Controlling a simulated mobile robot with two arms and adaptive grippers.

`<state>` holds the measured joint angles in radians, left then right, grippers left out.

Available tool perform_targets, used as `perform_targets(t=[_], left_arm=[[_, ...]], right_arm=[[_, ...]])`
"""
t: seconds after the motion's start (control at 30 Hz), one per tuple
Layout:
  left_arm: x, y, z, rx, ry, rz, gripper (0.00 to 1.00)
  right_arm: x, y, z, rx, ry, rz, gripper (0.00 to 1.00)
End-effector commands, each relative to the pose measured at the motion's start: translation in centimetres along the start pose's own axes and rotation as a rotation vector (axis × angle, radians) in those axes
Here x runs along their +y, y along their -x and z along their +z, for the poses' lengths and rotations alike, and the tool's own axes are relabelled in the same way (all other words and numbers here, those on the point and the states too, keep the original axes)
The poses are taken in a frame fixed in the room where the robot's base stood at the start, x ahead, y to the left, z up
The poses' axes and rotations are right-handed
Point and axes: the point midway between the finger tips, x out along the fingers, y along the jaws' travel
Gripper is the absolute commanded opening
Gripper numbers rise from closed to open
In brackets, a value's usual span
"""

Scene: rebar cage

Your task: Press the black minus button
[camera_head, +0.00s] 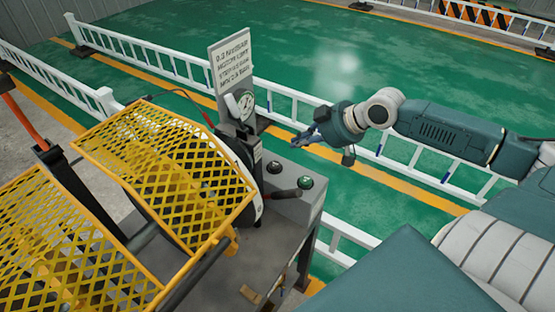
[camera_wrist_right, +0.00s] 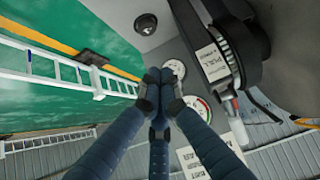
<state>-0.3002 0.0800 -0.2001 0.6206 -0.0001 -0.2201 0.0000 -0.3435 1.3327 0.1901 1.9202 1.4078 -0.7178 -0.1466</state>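Two round dark buttons sit on top of the grey control box: a left one (camera_head: 275,167) and a right one (camera_head: 306,182) with a greenish face. I cannot read a minus sign on either. In the right wrist view one round button with a dark centre (camera_wrist_right: 146,24) shows near the top, beyond the fingertips. My right gripper (camera_head: 300,139) hangs in the air above and behind the box, apart from the buttons. In the wrist view its fingers (camera_wrist_right: 160,76) are drawn together at the tips with nothing between them. My left gripper is not in view.
A sign board (camera_head: 231,70) and a dial gauge (camera_head: 246,102) rise behind the box. Yellow mesh guards (camera_head: 160,165) cover the machine at left. White railings (camera_head: 140,52) run behind over green floor.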

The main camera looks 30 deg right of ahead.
Motion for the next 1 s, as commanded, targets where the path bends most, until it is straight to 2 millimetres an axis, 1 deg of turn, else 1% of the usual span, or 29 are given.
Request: perform_targets(t=[0.17,0.4,0.47,0.63,0.87,1.0], left_arm=[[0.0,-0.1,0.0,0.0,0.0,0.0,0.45],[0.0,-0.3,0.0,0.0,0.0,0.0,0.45],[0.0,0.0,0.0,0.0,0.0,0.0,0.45],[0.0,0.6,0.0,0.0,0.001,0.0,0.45],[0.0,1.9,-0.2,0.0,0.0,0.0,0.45],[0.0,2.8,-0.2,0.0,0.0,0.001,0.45]], right_arm=[[0.1,-0.6,0.0,0.002,-0.003,0.001,0.0],[0.0,-2.4,-0.2,0.005,0.001,0.0,0.0],[0.1,-3.0,-0.2,0.006,-0.005,-0.001,0.0],[-0.1,-5.4,-0.4,0.006,-0.004,-0.003,0.0],[-0.1,-9.9,-0.4,0.002,-0.005,-0.003,0.0],[-0.2,-11.4,1.5,-0.003,-0.003,-0.002,0.0]])
